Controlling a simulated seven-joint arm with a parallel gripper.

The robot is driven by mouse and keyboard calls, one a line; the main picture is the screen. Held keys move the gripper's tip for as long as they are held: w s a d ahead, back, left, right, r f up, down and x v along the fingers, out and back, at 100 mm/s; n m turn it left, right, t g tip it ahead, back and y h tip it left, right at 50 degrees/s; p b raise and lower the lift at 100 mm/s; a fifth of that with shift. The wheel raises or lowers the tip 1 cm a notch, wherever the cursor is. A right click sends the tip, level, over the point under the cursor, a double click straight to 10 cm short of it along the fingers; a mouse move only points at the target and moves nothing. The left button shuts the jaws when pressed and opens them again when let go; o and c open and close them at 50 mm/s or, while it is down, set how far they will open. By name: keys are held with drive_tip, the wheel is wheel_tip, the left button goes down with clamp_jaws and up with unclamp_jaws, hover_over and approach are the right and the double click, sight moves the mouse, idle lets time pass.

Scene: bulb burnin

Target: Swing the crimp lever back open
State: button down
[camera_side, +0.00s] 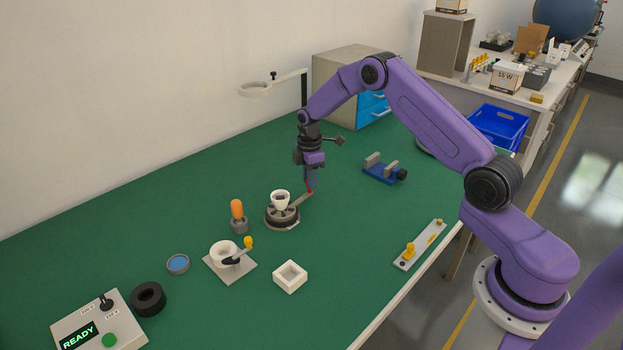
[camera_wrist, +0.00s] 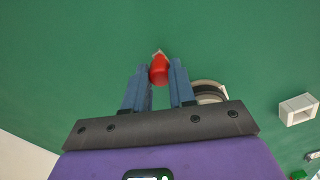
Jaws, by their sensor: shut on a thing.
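The crimp lever (camera_side: 300,199) is a pale arm reaching out to the upper right from a round dark base (camera_side: 281,218). A white cup (camera_side: 280,199) sits on this base. The lever ends in a red knob, which shows in the wrist view (camera_wrist: 159,71). My gripper (camera_side: 310,187) points down at the lever's end and is shut on the red knob. In the wrist view its two blue fingers (camera_wrist: 160,75) stand on either side of the knob. Part of the round base (camera_wrist: 208,91) shows just right of the fingers, partly hidden by my gripper.
An orange-topped piece (camera_side: 237,211) stands left of the base. A white ring fixture with a yellow-knobbed lever (camera_side: 224,253) and a white square box (camera_side: 290,276) lie nearer. A blue vise (camera_side: 382,170) stands to the right. Green table is clear between vise and base.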

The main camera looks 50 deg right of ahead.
drive_tip(key=shift+w, duration=0.2)
drive_tip(key=c, duration=0.9)
unclamp_jaws()
drive_tip(key=shift+r, duration=0.1)
wheel_tip(320, 180, up, 17)
drive_tip(key=shift+s+r, duration=0.1)
drive_tip(key=shift+r, duration=0.05)
